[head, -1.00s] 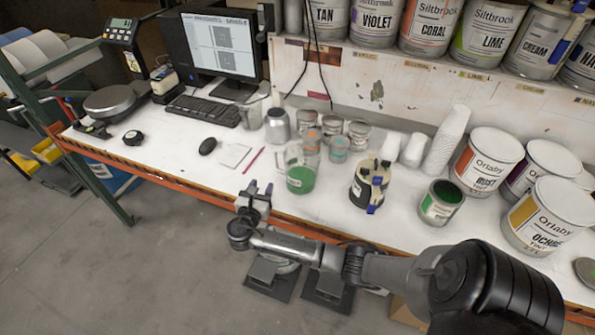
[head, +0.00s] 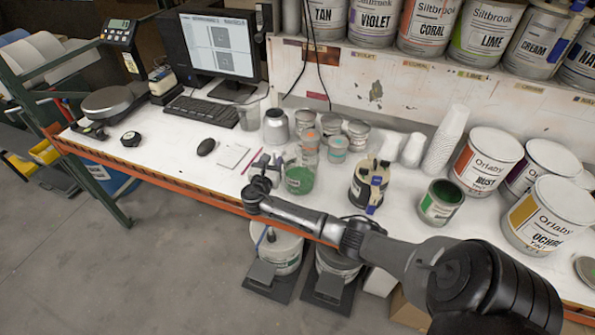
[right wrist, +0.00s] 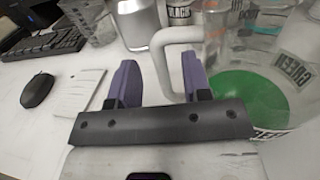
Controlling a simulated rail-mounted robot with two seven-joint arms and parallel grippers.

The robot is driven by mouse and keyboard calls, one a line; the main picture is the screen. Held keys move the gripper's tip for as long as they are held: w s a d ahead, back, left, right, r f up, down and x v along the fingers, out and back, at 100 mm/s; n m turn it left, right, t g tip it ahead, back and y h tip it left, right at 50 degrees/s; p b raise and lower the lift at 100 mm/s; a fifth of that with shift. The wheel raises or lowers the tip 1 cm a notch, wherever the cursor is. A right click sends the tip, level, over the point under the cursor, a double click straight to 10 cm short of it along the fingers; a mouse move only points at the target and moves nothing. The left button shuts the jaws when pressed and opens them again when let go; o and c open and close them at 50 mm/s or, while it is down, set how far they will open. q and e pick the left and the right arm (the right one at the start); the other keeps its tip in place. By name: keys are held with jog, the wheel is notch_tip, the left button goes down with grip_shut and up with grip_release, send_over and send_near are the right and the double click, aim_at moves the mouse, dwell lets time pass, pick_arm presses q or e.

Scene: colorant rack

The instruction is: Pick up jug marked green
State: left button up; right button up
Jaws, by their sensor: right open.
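The jug marked green (head: 300,180) is a clear jug with green liquid in its bottom, standing upright near the front edge of the bench. In the right wrist view the jug (right wrist: 250,98) fills the right side, with a "GREEN" label and a pale handle pointing left. My right gripper (head: 262,165) is just left of the jug. In the right wrist view its two purple fingers (right wrist: 160,75) are apart, and the handle shows between and beyond them. I cannot tell whether they touch it. My left gripper is not in view.
A silver canister (head: 277,127) and several small cans stand behind the jug. A black-and-cream container (head: 368,186) and an open green paint can (head: 440,203) stand to its right. A mouse (head: 206,147), a notepad (head: 232,156) and a red pen (head: 252,160) lie to the left.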

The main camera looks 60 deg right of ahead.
jog(key=shift+w+d, duration=0.1)
jog(key=shift+d, duration=0.4)
grip_shut()
dwell(0.3)
